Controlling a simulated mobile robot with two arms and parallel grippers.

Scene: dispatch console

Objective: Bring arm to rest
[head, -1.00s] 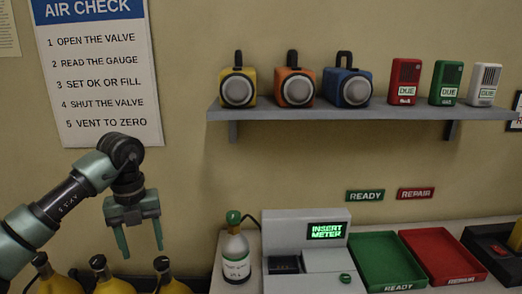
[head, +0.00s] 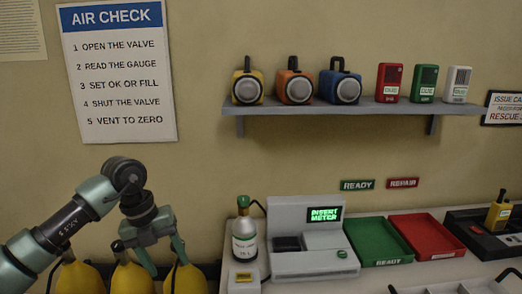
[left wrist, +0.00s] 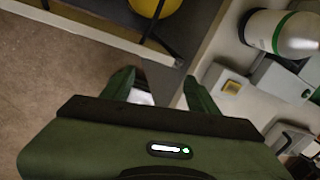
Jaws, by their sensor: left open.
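My left arm comes in from the left in the head view, bent at the elbow. Its gripper (head: 168,260) points down in front of the yellow cylinders (head: 132,278), with its two green fingers apart and nothing between them. In the left wrist view the open fingers (left wrist: 160,82) show above the edge of the counter and the floor, also empty. I cannot tell whether the fingers touch a cylinder. My right gripper does not show clearly in either view.
Green (head: 378,240) and red (head: 427,236) trays lie farther right. A shelf (head: 350,108) holds lamps and boxes.

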